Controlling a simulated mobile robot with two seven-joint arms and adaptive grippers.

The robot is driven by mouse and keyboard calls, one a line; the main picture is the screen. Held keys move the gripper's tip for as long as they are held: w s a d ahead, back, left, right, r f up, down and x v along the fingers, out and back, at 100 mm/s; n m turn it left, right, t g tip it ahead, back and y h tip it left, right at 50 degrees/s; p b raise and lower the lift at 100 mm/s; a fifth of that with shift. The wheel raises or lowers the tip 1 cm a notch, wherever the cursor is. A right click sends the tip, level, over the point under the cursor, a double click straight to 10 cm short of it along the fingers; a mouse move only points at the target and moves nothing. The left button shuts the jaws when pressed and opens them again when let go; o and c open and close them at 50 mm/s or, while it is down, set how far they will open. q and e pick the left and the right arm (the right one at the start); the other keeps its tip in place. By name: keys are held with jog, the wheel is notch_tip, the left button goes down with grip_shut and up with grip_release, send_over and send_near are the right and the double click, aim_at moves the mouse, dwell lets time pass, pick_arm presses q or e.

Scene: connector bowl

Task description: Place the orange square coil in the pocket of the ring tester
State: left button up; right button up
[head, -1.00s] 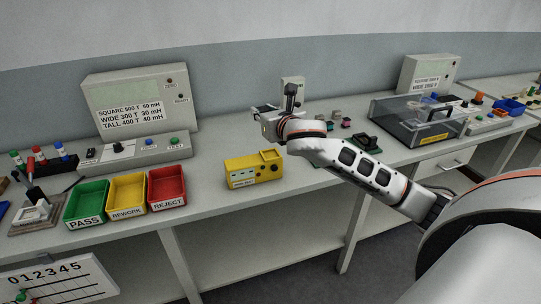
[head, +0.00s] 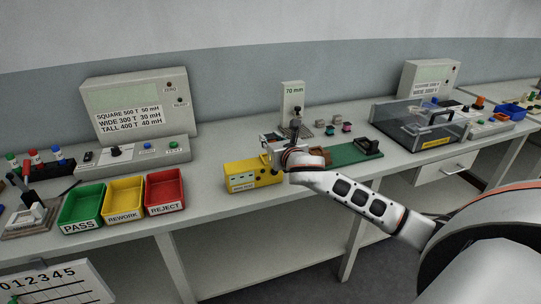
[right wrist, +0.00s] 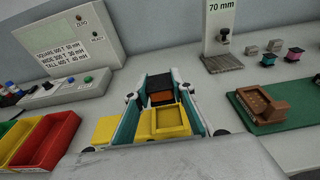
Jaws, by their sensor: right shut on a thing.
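The yellow ring tester (head: 240,179) stands on the bench right of the red bin. Its square pocket (right wrist: 170,122) shows between my fingers in the right wrist view. My right gripper (head: 268,148) is low at the right end of the tester. In the right wrist view, my right gripper (right wrist: 160,88) is shut on the orange square coil (right wrist: 161,98), which has a dark upper part. The coil shows just beyond the pocket; I cannot tell whether it touches the tester. The coil cannot be made out in the head view. My left gripper is not in view.
Green, yellow and red bins (head: 164,190) stand left of the tester. A 70 mm gauge (head: 292,103) stands behind my gripper. A green board (head: 345,154) with a brown block (right wrist: 263,101) lies to the right, with small coils (head: 346,128) behind it.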

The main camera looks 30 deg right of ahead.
notch_tip(320, 180, down, 5)
jog(key=shift+f+b, duration=0.1)
jog(key=shift+b, duration=0.45)
jog(key=o, duration=1.1)
